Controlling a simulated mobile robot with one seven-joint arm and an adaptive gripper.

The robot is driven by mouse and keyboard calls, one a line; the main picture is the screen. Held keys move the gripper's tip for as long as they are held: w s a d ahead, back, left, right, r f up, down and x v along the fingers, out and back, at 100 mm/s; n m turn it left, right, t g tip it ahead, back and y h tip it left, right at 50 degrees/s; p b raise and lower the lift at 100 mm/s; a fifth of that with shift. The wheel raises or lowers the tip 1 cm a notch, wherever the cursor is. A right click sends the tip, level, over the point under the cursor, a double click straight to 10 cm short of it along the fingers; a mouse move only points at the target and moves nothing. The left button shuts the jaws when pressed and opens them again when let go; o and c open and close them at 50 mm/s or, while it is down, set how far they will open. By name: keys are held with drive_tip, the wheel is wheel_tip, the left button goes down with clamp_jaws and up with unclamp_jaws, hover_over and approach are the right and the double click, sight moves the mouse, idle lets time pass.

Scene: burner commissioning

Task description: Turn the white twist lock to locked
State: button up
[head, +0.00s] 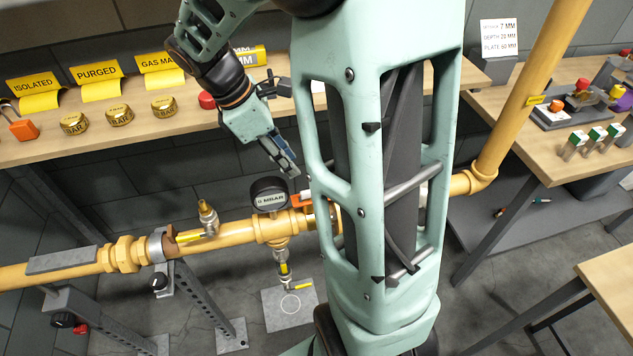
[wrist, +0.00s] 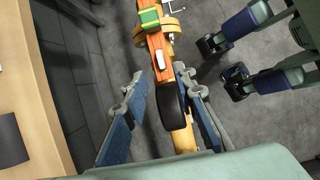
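In the wrist view a small white piece (wrist: 161,59), which looks like the white twist lock, sits on an orange lever (wrist: 155,43) over the yellow pipe. Its exact turn position is too small to tell. My gripper (wrist: 160,78) is open and empty, its two blue-padded fingers spread on either side of the line of the lever and short of the white piece. In the head view my gripper (head: 287,128) hangs above the pipe and the black gauge (head: 269,193). The orange lever (head: 303,199) shows there beside my arm link, partly hidden, and the white piece cannot be made out.
The dark round gauge (wrist: 171,105) lies between my fingers in the wrist view, close to the right one. A wooden bench (head: 190,122) with tags and yellow caps runs behind the pipe (head: 75,264). Another bench (head: 560,150) stands at right.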

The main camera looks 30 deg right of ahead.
sight(310, 190)
drive_tip(key=b+x, duration=0.1)
drive_tip(key=x, duration=1)
drive_tip(key=shift+f, duration=0.2)
drive_tip(key=shift+w, duration=0.1)
clamp_jaws()
